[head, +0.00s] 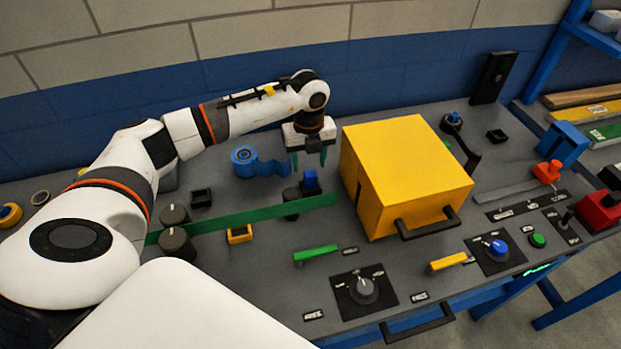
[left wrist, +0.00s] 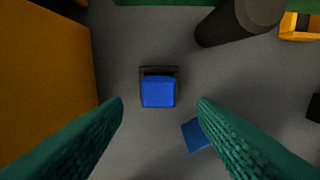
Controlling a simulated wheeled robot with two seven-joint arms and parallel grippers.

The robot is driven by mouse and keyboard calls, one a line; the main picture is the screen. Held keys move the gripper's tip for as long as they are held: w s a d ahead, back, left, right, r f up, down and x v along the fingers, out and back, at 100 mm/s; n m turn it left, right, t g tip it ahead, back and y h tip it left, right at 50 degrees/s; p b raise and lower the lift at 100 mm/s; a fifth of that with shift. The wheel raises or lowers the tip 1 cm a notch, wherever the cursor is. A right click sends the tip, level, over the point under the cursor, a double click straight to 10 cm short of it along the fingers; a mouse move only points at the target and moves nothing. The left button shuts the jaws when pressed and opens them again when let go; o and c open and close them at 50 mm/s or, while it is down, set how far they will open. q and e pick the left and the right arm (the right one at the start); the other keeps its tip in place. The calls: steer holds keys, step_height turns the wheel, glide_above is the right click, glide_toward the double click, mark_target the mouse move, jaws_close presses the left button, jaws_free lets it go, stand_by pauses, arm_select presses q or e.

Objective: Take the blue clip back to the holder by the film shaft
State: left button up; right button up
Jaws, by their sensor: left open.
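The blue clip (head: 311,180) stands beside the yellow housing, just behind the green film strip (head: 258,212). In the left wrist view the clip (left wrist: 158,92) sits at a small dark square holder (left wrist: 158,71). My left gripper (head: 309,158) is open above and slightly behind the clip. In the left wrist view its green fingers (left wrist: 160,108) spread to either side, with the clip between them in the picture and no contact visible. A yellow-rimmed holder (head: 239,234) and a black holder (head: 201,198) lie near the dark film rollers (head: 176,243). My right gripper is out of view.
The yellow housing (head: 405,170) stands close right of my left gripper. A blue tape roll (head: 244,161) lies left of it. A dark roller (head: 291,203) stands near the clip. A green handle (head: 316,255) and a grey knob (head: 364,289) are in front.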

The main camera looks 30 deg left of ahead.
mark_target(311, 173)
arm_select(q)
steer(key=f, duration=0.1)
steer(key=f+p, duration=0.1)
steer(key=f, duration=0.2)
steer(key=shift+s+d+f+p, duration=0.2)
steer(key=shift+s+d+p, duration=0.1)
steer(key=shift+p, duration=0.1)
steer(key=shift+w+f, duration=0.1)
steer(key=shift+f, duration=0.3)
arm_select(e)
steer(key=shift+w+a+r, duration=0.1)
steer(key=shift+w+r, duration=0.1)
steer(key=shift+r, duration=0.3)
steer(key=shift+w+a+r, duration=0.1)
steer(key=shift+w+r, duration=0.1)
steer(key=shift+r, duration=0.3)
arm_select(q)
steer(key=shift+c, duration=0.4)
steer(key=c, duration=1)
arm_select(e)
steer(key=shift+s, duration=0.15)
arm_select(q)
steer(key=shift+r, duration=0.1)
step_height(311, 173, up, 9)
steer(key=shift+b, duration=1.15)
steer(key=shift+r, duration=0.45)
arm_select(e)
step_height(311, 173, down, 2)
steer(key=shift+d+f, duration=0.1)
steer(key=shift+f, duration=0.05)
